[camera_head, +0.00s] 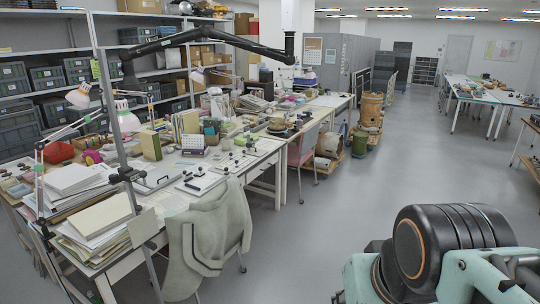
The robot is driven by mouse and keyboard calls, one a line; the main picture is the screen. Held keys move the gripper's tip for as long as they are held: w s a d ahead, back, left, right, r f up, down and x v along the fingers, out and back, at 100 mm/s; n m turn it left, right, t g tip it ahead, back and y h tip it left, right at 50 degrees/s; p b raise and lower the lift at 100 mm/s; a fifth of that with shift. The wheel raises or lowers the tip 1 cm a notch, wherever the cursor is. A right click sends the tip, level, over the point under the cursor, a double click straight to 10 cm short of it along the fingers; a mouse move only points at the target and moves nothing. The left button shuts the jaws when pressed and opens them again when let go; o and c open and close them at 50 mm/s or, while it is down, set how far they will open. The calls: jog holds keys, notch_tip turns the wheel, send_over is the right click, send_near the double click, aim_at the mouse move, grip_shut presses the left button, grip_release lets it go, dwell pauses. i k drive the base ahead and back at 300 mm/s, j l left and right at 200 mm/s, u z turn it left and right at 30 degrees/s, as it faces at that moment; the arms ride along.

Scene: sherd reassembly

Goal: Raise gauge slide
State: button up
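I cannot pick out a gauge slide in the head view; the items on the long worktable (180,201) are too small to tell apart. Several small dark objects lie on white sheets or trays near the table's front edge, and none is clearly a gauge. A black and teal part of my own arm fills the lower right corner. My gripper is not in view, so its fingers and anything in them cannot be seen.
A grey chair draped with a pale jacket (208,237) stands at the table's near side. A metal pole (111,110) carries a black boom (215,37) over the table. A reddish chair (303,146) stands farther along. Open grey floor (330,220) lies right of the table.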

aim_at(251, 144)
jog(key=i, duration=4.85)
